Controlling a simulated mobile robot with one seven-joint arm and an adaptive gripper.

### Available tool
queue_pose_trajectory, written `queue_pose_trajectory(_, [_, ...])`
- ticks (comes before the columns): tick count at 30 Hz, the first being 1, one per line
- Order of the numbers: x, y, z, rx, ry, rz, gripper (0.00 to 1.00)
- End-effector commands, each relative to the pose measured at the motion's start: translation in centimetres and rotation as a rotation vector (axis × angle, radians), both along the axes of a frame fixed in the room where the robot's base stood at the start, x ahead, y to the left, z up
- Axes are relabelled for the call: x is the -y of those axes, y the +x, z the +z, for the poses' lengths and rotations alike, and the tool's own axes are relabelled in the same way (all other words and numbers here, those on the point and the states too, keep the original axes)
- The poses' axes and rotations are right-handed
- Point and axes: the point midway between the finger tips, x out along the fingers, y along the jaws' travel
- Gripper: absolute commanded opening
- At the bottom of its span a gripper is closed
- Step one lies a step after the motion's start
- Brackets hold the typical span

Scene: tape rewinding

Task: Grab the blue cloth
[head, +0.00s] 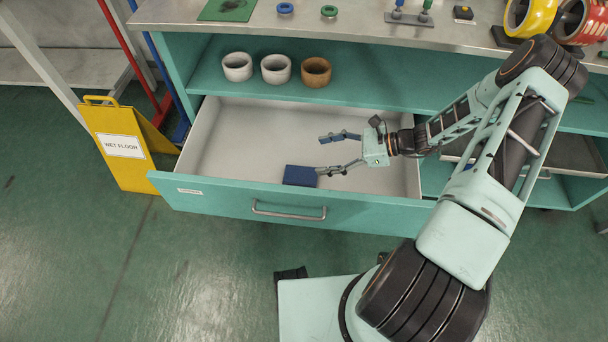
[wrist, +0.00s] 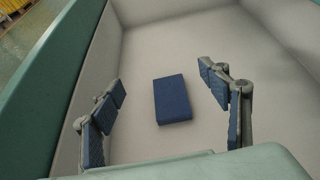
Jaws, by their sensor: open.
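The blue cloth (head: 300,175) is a small, dark blue folded block lying flat on the floor of the open drawer, near the drawer's front wall. In the wrist view the cloth (wrist: 172,99) lies beyond and between my spread fingers, not touching them as far as I can see. My gripper (head: 328,153) is open and empty, inside the outline of the drawer, above and to the right of the cloth in the head view. Its blue-padded fingers also show in the wrist view (wrist: 165,95), one on each side. The open drawer (head: 235,130) is white inside with a teal front.
Two white bowls (head: 237,66) and a brown bowl (head: 316,71) stand on the shelf above the drawer. The drawer's side walls and teal front (head: 225,197) surround my gripper. A yellow wet floor sign (head: 120,145) stands left. The rest of the drawer floor looks clear.

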Motion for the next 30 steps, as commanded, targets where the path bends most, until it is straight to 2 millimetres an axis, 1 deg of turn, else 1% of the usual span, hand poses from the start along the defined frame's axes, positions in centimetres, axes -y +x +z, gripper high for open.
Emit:
queue_pose_trajectory(1, [-0.1, -0.1, -0.7, -0.007, 0.015, -0.007, 0.70])
queue_pose_trajectory(5, [-0.2, -0.2, -2.0, -0.014, 0.026, -0.012, 0.70])
queue_pose_trajectory(9, [-0.2, -0.2, -4.8, -0.014, 0.026, -0.012, 0.70])
queue_pose_trajectory(13, [-0.2, -0.2, -7.1, -0.013, 0.025, -0.012, 0.70])
queue_pose_trajectory(16, [-0.2, -0.2, -8.2, -0.013, 0.025, -0.012, 0.70])
queue_pose_trajectory(20, [-0.3, -0.2, -8.8, -0.012, 0.024, -0.011, 0.70])
queue_pose_trajectory(23, [-1.1, -0.1, -9.1, -0.012, 0.025, -0.009, 0.70])
queue_pose_trajectory(30, [-5.0, 0.7, -10.9, -0.012, 0.025, -0.008, 0.70])
